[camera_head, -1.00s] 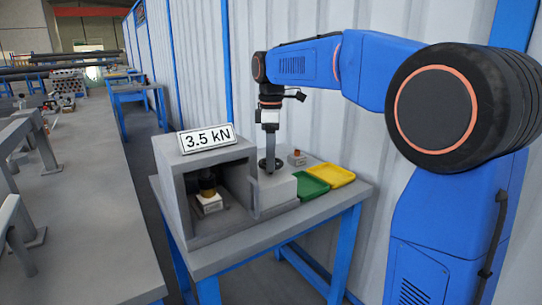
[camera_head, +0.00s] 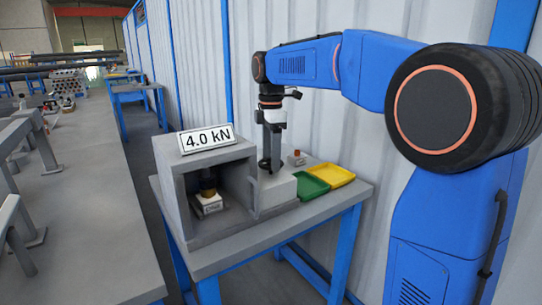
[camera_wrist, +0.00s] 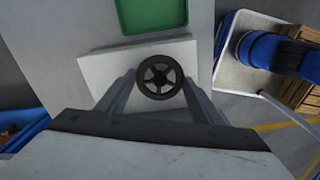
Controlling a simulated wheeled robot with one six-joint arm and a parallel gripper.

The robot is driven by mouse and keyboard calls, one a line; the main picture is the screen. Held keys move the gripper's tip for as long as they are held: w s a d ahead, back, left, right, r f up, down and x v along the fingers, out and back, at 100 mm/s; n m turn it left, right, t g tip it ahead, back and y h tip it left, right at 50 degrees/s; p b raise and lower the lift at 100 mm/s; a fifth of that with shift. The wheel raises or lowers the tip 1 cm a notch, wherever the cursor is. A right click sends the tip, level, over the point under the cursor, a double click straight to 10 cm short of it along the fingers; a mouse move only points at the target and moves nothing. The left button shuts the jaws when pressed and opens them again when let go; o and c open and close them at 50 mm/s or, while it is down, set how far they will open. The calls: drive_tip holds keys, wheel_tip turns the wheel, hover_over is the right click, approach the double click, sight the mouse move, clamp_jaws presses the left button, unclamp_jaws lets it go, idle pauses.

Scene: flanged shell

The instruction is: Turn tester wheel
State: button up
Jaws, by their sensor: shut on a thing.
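The tester (camera_head: 212,228) is a grey box on a blue-legged table, with an open chamber at its front. Its sign (camera_head: 206,138) reads 4.0 kN. Inside the chamber a small pale block (camera_head: 208,204) sits under a dark and brassy plunger (camera_head: 208,185). The black spoked tester wheel (camera_wrist: 160,77) lies on top of the pale housing (camera_head: 278,190) beside the chamber. My gripper (camera_head: 268,166) points straight down at the wheel. In the wrist view its two fingers are on either side of the wheel, shut on its rim.
A green tray (camera_head: 311,184) and a yellow tray (camera_head: 331,174) lie right of the housing. A small block with a reddish top (camera_head: 297,158) stands behind. A corrugated wall (camera_head: 325,120) rises close behind the table. A long grey bench (camera_head: 85,210) runs along the left.

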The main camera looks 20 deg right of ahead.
drive_tip(key=o, duration=1)
drive_tip(key=shift+o, duration=0.2)
wheel_tip(320, 180, up, 17)
drive_tip(key=shift+r, duration=0.2)
drive_tip(key=shift+s, duration=0.1)
drive_tip(key=s+d+f+m+t, duration=0.2)
drive_tip(key=s+f+m, duration=0.7)
drive_tip(key=s+f, duration=0.7)
drive_tip(key=s+d+f+m+t, duration=0.2)
drive_tip(key=s+d+f+m, duration=0.3)
drive_tip(key=s+f, duration=1.2)
drive_tip(key=m, duration=0.4)
drive_tip(key=shift+s+f+t, duration=0.25)
drive_tip(key=shift+f+t, duration=0.1)
drive_tip(key=shift+t, duration=0.05)
